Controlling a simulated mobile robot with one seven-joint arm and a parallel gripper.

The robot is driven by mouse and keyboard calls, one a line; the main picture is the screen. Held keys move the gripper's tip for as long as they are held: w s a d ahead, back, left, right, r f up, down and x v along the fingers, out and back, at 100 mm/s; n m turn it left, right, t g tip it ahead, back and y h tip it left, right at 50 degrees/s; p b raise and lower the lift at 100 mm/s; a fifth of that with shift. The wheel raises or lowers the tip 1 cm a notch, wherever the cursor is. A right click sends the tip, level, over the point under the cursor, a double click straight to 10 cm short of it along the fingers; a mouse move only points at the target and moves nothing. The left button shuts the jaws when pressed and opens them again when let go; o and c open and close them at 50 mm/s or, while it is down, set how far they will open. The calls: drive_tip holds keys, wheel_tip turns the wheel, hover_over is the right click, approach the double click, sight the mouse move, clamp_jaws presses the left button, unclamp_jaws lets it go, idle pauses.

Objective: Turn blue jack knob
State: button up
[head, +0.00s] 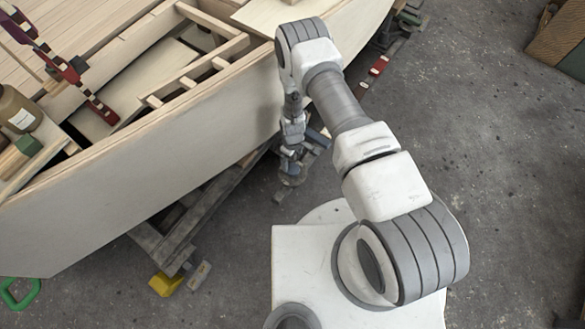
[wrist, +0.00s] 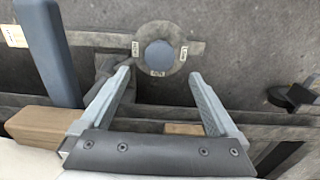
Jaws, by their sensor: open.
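The blue jack knob (wrist: 160,55) is a round blue-grey disc in the upper middle of the wrist view. It sits in a grey round plate with small pale labels around it. My gripper (wrist: 160,76) is open, with its two fingers spread left and right. The fingertips show just below the knob in the picture, and nothing is between them. How far they are from the knob in depth I cannot tell. In the head view my gripper (head: 292,168) hangs low beside the hull, and I cannot make out the knob there.
The plywood hull (head: 150,185) fills the left of the head view. A blue post (wrist: 50,50) and a wooden block (wrist: 42,126) stand left of my fingers in the wrist view. A yellow block (head: 165,285) lies below the hull. Open concrete floor lies to the right.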

sight(293, 169)
wheel_tip(293, 169, down, 8)
drive_tip(key=shift+r+b, duration=0.1)
drive_tip(key=shift+b, duration=1)
drive_tip(key=shift+c, duration=0.3)
drive_tip(key=c, duration=1.3)
